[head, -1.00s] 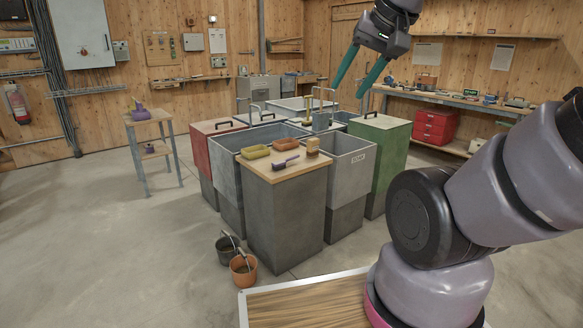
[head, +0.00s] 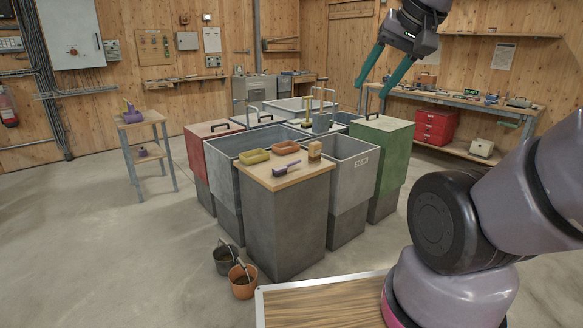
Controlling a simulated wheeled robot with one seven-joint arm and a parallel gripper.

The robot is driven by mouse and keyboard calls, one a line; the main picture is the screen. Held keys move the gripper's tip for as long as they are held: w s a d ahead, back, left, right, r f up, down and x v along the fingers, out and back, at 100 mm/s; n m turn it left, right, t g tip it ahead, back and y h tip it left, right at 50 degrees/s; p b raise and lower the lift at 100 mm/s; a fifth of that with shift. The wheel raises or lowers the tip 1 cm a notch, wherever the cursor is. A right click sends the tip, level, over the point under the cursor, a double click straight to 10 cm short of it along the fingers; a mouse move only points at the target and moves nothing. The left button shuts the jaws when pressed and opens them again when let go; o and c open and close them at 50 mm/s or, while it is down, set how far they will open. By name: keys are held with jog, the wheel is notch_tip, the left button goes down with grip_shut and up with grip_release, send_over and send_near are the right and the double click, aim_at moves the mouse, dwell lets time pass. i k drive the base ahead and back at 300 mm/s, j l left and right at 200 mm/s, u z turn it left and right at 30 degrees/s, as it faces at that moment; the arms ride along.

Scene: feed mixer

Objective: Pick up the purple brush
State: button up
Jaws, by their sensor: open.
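A yellow tray (head: 255,156), an orange tray (head: 286,147) and a tan block (head: 315,151) share the wooden top. Grey bins and a green cabinet (head: 381,160) surround it. Two buckets (head: 242,280) stand on the floor at its front left. Open floor lies to the left.

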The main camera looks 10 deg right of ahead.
aim_at(282, 170)
jog(key=i+l+u, duration=0.1)
jog(key=i+l, duration=0.15)
jog(key=i, duration=0.25)
jog(key=i+l+u, duration=0.1)
jog(key=i+l, duration=0.15)
jog(key=i, duration=0.3)
jog(key=i+l+u, duration=0.1)
jog(key=i+l, duration=0.2)
jog(key=i, duration=0.2)
jog(key=i+l+u, duration=0.1)
jog(key=i+l, duration=0.25)
jog(key=i, duration=0.15)
